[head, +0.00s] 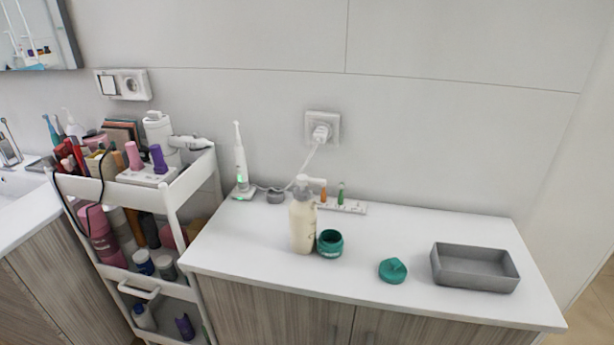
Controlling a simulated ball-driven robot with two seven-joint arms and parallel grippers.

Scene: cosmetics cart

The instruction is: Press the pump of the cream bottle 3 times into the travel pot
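The cream bottle (303,222) stands upright on the white cabinet top, cream-coloured with a white pump head (309,181) whose spout points right. The green travel pot (330,244) stands open just to the right of the bottle, close to its base; I cannot tell whether they touch. Its inside looks dark. A green lid (393,270) lies apart on the cabinet top, to the right of the pot. Neither of my grippers shows in the head view.
A grey tray (474,268) sits at the cabinet's right. An electric toothbrush (240,160) on its charger and a small rack (342,206) stand behind the bottle, near a plugged-in cable (308,158). A full white cart (180,200) stands left.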

